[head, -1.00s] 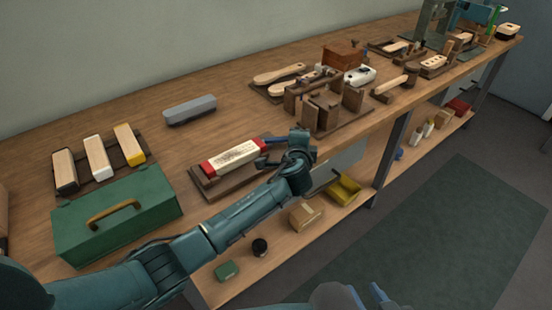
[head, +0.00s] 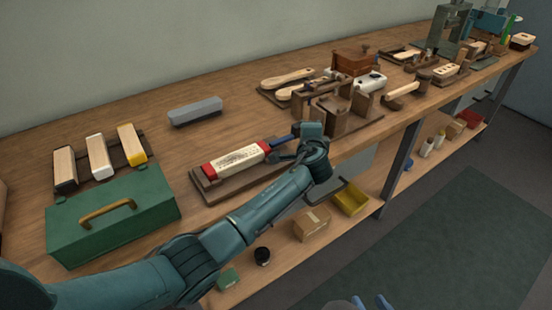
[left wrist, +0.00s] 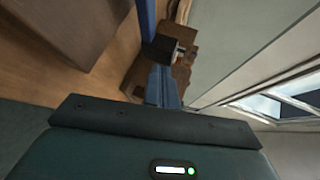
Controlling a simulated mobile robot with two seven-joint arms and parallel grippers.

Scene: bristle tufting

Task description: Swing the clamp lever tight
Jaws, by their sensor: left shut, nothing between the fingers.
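The wooden fixture (head: 362,106) with upright brown blocks stands mid-bench in the head view; I cannot make out a clamp lever on it. My left arm reaches from the left, its wrist at the bench's front edge. My left gripper shows in the left wrist view (left wrist: 165,84), its blue fingers shut and empty. A dark block (left wrist: 158,50) appears just beyond the fingertips; I cannot tell whether it is the lever or whether they touch. My right gripper (head: 370,302) is at the bottom edge of the head view, its two blue fingers apart.
A red-ended pale block (head: 237,160) lies on a brown board beside my left wrist, with a blue bar near its right end. A green toolbox (head: 150,215) and a grey block (head: 195,111) stand further left. A lower shelf holds a cardboard box (head: 312,224) and yellow bin (head: 351,199).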

